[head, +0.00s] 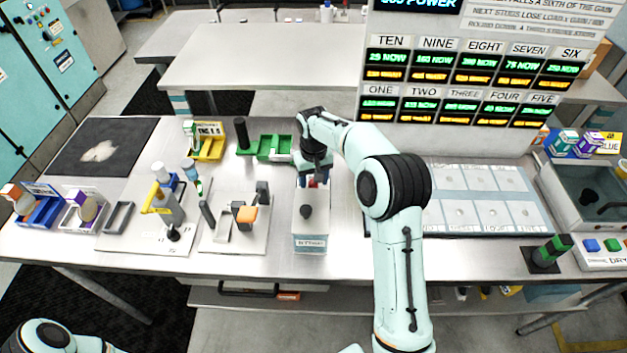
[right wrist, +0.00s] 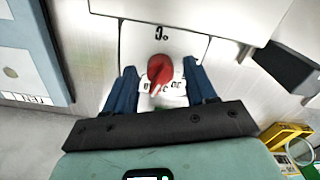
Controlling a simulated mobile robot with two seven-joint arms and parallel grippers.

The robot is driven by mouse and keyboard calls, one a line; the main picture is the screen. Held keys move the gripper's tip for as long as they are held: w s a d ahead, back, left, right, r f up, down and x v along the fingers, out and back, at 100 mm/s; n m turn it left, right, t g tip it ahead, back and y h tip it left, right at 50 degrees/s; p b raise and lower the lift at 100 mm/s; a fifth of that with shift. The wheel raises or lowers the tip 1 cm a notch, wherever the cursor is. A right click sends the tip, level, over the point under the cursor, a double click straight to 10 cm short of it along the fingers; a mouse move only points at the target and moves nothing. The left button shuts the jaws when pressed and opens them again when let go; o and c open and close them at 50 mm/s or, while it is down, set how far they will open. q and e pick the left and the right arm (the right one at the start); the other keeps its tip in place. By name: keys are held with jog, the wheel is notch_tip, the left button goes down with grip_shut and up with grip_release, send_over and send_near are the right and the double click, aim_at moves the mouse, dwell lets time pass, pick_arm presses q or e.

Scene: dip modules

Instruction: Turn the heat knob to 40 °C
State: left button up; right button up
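The heat knob is a red knob (right wrist: 160,69) on a pale dial plate, seen from above in the right wrist view. Part of a "°C" mark and some dark scale figures show around it; I cannot read the pointer's setting. In the head view a bit of red (head: 312,183) shows under my right gripper, at the back of the white stirrer box (head: 310,243). My right gripper (right wrist: 160,75) is open, its blue fingers on either side of the knob with gaps showing. My left gripper is out of view; only part of my left arm shows at bottom left.
A black knob (head: 306,211) stands on the same box, nearer the front. Green bins (head: 270,147) and a yellow bin (head: 208,148) lie behind.

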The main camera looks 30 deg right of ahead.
jog(key=shift+f, duration=0.1)
notch_tip(320, 180, up, 14)
jog(key=shift+f, duration=0.25)
dwell(0.7)
